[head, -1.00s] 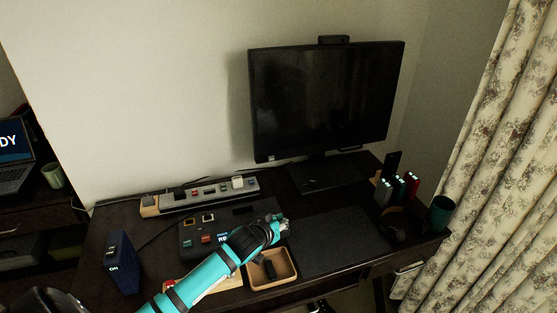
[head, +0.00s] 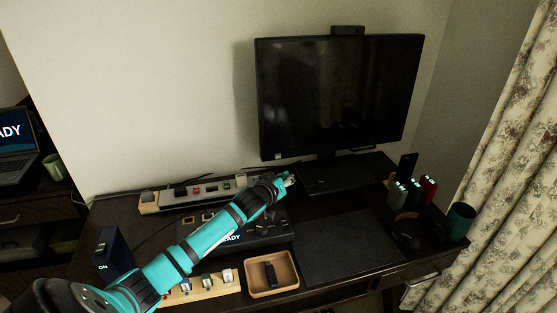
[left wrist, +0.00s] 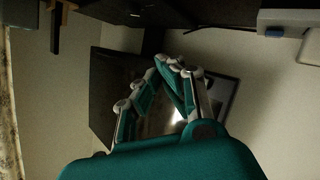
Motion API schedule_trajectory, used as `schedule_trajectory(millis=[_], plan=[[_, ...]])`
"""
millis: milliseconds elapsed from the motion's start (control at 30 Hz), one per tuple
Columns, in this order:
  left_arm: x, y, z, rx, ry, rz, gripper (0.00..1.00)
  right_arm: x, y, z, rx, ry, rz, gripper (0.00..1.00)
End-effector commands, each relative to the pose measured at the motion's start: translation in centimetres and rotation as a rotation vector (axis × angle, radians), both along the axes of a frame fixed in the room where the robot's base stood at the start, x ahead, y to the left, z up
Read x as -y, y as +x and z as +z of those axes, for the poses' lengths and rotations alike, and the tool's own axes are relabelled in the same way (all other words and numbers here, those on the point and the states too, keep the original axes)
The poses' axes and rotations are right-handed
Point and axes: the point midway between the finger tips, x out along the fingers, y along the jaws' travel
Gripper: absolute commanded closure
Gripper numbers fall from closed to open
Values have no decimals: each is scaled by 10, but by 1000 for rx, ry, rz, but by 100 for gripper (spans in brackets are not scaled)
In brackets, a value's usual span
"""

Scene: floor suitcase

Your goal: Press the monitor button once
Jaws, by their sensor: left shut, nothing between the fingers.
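The black monitor (head: 340,95) stands at the back of the dark desk, and its screen is dark. A small pale mark shows at the lower left of its bezel; I cannot tell whether it is the button. My left gripper (head: 290,180) is shut and empty, below the monitor's lower left corner and in front of the stand. In the left wrist view the gripper (left wrist: 172,62) has its fingertips together, with the monitor (left wrist: 112,95) appearing behind it. My right gripper is not in view.
A power strip (head: 170,200) lies along the wall. A wooden tray (head: 250,285) with a dark item sits near the front edge, left of a black mat (head: 345,245). A green cup (head: 459,222) stands at the right. A blue box (head: 113,255) stands at the left.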

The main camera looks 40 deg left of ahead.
Motion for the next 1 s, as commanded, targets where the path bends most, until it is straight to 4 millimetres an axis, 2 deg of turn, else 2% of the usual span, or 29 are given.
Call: schedule_trajectory(millis=[33,300,500,1000], plan=[[-7,5,-3,2,4,1,100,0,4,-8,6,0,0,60],[-37,29,-5,2,3,4,100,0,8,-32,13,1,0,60],[-50,42,-3,0,3,1,100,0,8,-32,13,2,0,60],[-55,46,-2,0,0,1,100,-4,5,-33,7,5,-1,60]])
